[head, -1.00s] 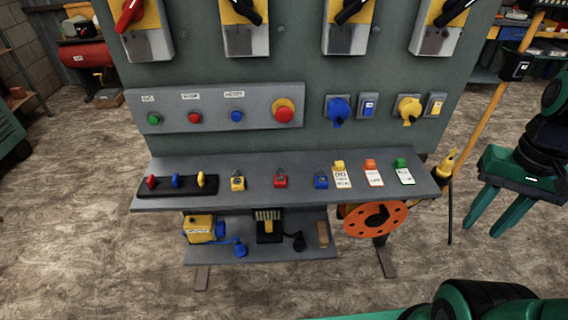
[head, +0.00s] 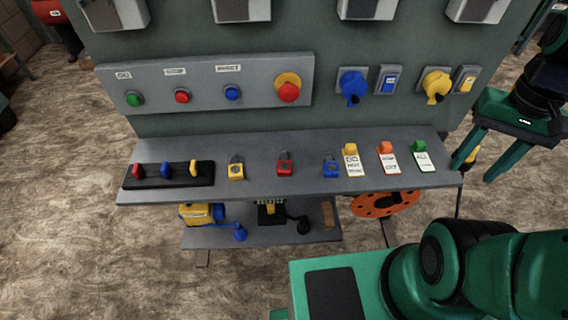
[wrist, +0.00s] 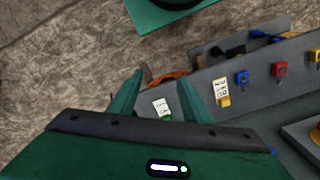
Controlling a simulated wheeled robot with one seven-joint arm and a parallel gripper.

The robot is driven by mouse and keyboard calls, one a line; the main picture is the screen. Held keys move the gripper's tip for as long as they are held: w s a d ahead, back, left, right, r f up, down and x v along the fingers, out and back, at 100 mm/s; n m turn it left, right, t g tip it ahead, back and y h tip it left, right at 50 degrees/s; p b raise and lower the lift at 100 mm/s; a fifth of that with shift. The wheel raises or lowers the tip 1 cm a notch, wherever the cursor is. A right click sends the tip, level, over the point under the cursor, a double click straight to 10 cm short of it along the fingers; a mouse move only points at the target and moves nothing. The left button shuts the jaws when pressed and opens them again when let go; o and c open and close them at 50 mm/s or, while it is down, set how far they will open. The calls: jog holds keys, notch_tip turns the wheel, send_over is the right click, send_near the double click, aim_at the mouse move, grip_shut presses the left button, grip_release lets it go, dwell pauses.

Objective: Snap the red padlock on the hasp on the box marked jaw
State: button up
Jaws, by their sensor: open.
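The red padlock (head: 284,165) stands on the grey shelf (head: 240,189) between a yellow padlock (head: 236,170) and a blue padlock (head: 331,169). It also shows in the wrist view (wrist: 280,69), near the right edge. My gripper (head: 475,173) is open and empty at the right of the head view, well to the right of the red padlock. In the wrist view the fingers (wrist: 157,92) point toward the green-topped tag. The hasp and the box marked jaw cannot be made out; the upper boxes (head: 241,9) are cut off by the frame's top edge.
Yellow, orange and green tags (head: 387,160) lie at the shelf's right end. A black rack (head: 170,174) with coloured pieces sits at the left. Above are a button panel (head: 205,86) and blue and yellow rotary switches (head: 352,85). A lower shelf (head: 290,233) holds more gear.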

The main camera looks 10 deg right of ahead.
jog(key=shift+o, duration=0.4)
jog(key=shift+s+a+r, duration=0.15)
jog(key=shift+s+r, duration=0.05)
jog(key=shift+r, duration=0.15)
jog(key=w+a+n, duration=0.2)
jog(key=w+a, duration=0.2)
jog(key=w, duration=0.5)
jog(key=n, duration=0.3)
send_over(284, 164)
jog(key=f, duration=1.3)
jog(key=shift+s+d+f, duration=0.1)
jog(key=shift+d, duration=0.3)
jog(key=shift+a+f, duration=0.2)
jog(key=shift+f, duration=1.25)
jog(key=shift+a+f, duration=0.15)
jog(key=shift+f, duration=1.3)
jog(key=c, duration=1.2)
